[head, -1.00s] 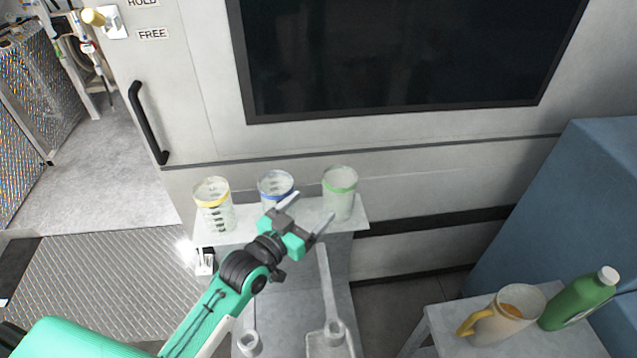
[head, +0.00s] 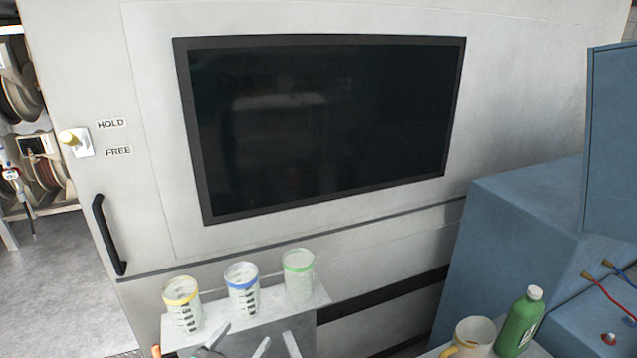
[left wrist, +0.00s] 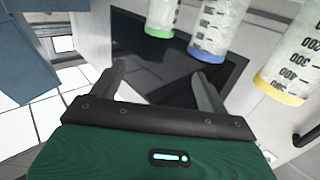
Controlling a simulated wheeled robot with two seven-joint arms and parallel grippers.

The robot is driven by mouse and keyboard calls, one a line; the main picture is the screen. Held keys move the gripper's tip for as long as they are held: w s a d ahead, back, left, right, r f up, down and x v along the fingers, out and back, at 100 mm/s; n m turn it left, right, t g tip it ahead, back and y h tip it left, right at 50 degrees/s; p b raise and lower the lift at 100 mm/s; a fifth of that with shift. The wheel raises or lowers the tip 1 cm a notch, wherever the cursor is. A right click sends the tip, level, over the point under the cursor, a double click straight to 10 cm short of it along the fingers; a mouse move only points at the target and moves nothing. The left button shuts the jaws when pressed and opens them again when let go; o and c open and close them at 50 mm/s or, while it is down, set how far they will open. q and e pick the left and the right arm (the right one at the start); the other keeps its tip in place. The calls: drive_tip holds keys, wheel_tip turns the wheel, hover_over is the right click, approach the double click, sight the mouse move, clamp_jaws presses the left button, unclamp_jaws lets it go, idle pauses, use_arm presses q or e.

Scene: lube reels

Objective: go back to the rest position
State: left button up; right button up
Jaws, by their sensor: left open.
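My left gripper (head: 245,334) shows at the bottom edge of the head view, in front of the small shelf (head: 240,334). It is open, with nothing between its fingers, as the left wrist view (left wrist: 160,78) also shows. Three clear graduated cups stand upright in a row on the shelf: the yellow-banded cup (head: 183,308), the blue-banded cup (head: 243,293) and the green-banded cup (head: 299,279). My gripper is apart from them. They appear upside down at the top of the left wrist view. Most of my left arm is below the head view. My right gripper is not in view.
A wall with a dark screen (head: 325,125) stands behind the shelf, with a black door handle (head: 109,236) at left. At lower right are a jug with a yellow handle (head: 474,336), a green bottle (head: 520,322) and a blue cabinet (head: 525,235).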

use_arm(q)
drive_tip(key=s+a+f+n+g+y, duration=0.1)
drive_tip(key=s+a+f+g+y, duration=0.2)
drive_tip(key=s, duration=0.6)
drive_tip(key=s+a+f+n+g+y, duration=0.1)
drive_tip(key=s+a+f+g, duration=0.1)
drive_tip(key=s+f+g, duration=0.55)
drive_tip(key=s+a+f+g+y, duration=0.3)
drive_tip(key=s, duration=0.8)
wheel_tip(320, 180, down, 30)
drive_tip(key=f, duration=0.1)
drive_tip(key=s+a+f+g, duration=0.2)
drive_tip(key=s+f, duration=1.6)
drive_tip(key=f, duration=0.1)
drive_tip(key=shift+s+a+f, duration=0.2)
drive_tip(key=shift+s+a, duration=0.15)
drive_tip(key=shift+s, duration=0.05)
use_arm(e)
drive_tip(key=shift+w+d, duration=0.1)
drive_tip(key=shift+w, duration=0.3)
